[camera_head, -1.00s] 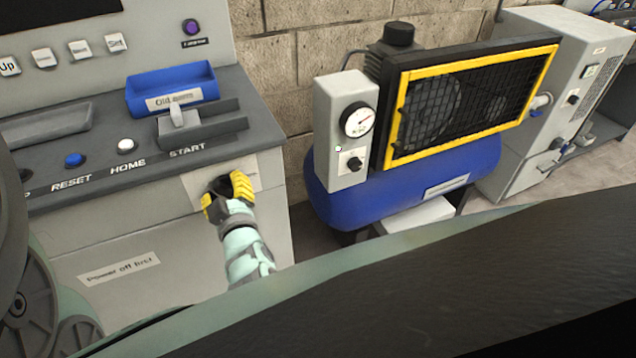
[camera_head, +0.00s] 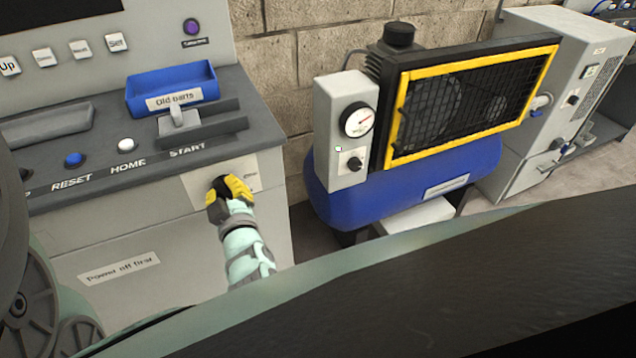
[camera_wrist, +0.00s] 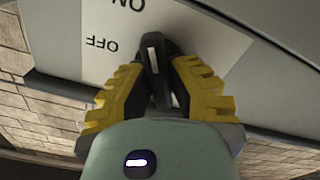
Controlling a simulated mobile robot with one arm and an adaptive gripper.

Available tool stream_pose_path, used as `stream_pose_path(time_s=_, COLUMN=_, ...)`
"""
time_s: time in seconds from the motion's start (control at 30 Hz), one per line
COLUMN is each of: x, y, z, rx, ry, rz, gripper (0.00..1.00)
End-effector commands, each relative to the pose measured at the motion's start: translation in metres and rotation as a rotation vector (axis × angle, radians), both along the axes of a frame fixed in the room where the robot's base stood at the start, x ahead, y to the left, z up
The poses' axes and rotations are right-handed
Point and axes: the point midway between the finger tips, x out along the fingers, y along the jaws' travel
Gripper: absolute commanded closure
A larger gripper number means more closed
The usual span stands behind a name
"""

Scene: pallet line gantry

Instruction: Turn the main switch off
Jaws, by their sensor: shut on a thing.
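The main switch is a black rotary handle with a white mark (camera_wrist: 153,60), on a white plate (camera_wrist: 200,38) lettered ON and OFF, upside down in the wrist view. The mark points up in that picture, leaning slightly left, roughly toward ON; OFF lies to the left. My gripper (camera_wrist: 160,85) is shut on the handle, one yellow finger on each side. In the head view my gripper (camera_head: 230,188) is at the plate (camera_head: 202,189) on the grey cabinet's front and hides most of the handle.
A blue compressor (camera_head: 400,190) with a gauge box stands to the right, beyond a narrow gap.

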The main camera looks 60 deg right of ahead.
Motion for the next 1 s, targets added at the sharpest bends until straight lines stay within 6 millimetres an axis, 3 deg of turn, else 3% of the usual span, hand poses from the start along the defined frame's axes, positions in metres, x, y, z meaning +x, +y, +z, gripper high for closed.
stream_pose_path(time_s=0.37, x=-0.0006, y=-0.0003, z=-0.0030, rx=-0.100, ry=0.065, rz=-0.004, gripper=1.00)
stream_pose_path(time_s=1.0, x=-0.0004, y=0.0007, z=-0.0085, rx=-0.593, ry=0.366, rz=-0.006, gripper=1.00)
